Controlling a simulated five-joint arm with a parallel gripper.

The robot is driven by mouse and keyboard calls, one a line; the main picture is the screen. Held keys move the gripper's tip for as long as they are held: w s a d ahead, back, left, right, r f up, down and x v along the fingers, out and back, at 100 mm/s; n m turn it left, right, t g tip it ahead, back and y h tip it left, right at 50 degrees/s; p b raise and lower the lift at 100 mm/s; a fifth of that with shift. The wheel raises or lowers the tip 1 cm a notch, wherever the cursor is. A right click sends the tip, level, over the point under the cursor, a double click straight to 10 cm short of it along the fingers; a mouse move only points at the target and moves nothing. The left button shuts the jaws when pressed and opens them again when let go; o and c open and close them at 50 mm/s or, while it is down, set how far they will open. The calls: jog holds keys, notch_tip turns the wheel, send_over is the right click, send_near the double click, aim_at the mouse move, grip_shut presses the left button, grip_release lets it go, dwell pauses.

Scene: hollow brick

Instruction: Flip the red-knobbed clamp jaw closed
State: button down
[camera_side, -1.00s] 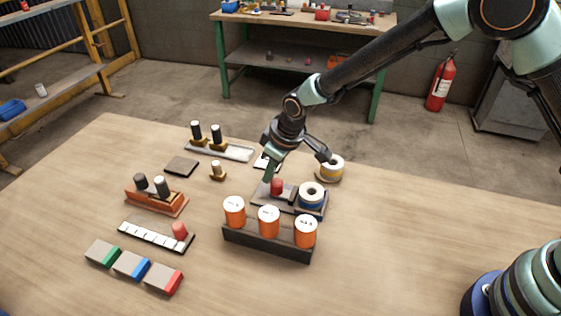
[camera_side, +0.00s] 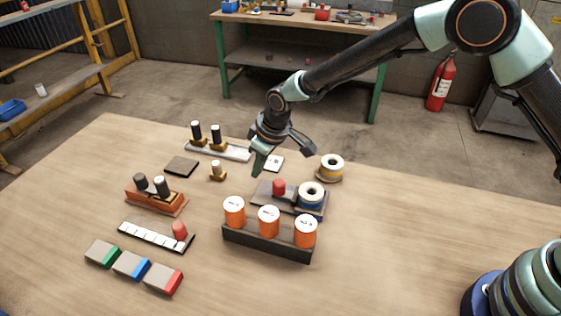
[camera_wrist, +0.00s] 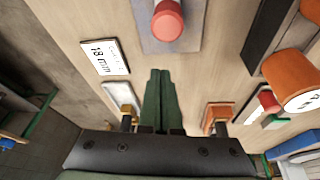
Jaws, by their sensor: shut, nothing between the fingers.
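A red knob (camera_side: 278,187) stands upright on a grey plate (camera_side: 262,195) beside a blue-edged spool. In the wrist view the red knob (camera_wrist: 168,20) and its plate (camera_wrist: 192,38) lie ahead of my fingertips. My gripper (camera_side: 257,173) is shut and empty, above the table to the left of that knob, with no visible contact. Its closed fingers (camera_wrist: 161,75) show dark green in the wrist view. A second red knob (camera_side: 179,229) stands on a strip with white segments at the front left. I cannot tell a jaw's position from these views.
A rack of orange cylinders (camera_side: 268,238) stands in front of the grey plate. A white card (camera_wrist: 104,57) reads 18 mm.

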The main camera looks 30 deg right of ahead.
jog(key=v, duration=1)
jog(key=shift+w+d, duration=0.15)
jog(key=s+d+r+m+t, duration=0.1)
jog(key=s+d+r, duration=0.2)
jog(key=d+r, duration=0.25)
jog(key=s+d+r+m, duration=0.2)
jog(key=s+d+r, duration=0.15)
jog(key=d, duration=0.35)
jog(key=s+d+r+m+t+h, duration=0.1)
jog(key=s+d+r+m, duration=0.1)
jog(key=s+d, duration=0.8)
jog(key=s+m, duration=0.1)
jog(key=s, duration=0.2)
jog(key=shift+d+r+m+h, duration=0.2)
jog(key=shift+d+m+h, duration=0.1)
jog(key=shift+d, duration=0.1)
